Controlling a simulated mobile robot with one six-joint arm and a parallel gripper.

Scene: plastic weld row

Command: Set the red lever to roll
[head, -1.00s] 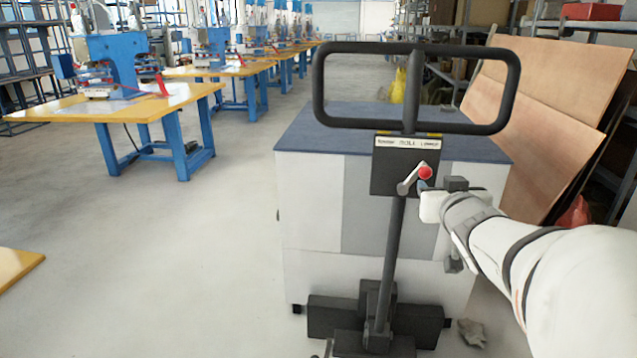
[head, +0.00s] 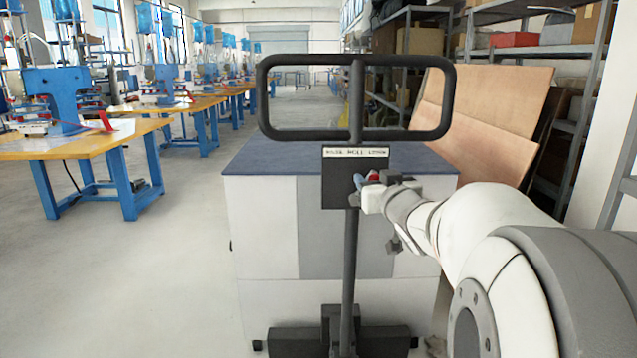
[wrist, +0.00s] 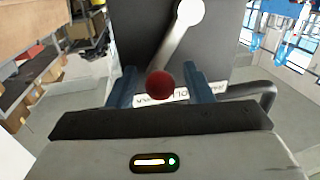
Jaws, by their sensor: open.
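The red lever knob (head: 374,176) is on the dark panel (head: 335,185) of the push-handle truck, below a white label strip (head: 356,153) reading RAISE, ROLL, LOWER. In the wrist view, which shows the panel upside down, the red knob (wrist: 160,85) ends a grey lever arm (wrist: 180,40) on a round pivot (wrist: 190,11). The lever leans up and right of its pivot, toward the label. My gripper (wrist: 160,88) is open, with one blue finger on each side of the knob and gaps between. In the head view my gripper (head: 366,183) partly hides the lever.
A black loop handle (head: 356,137) rises above the panel. Behind the panel stands a large white and grey cabinet with a blue top (head: 290,158). Yellow worktables (head: 85,138) stand at left; the floor between is clear.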

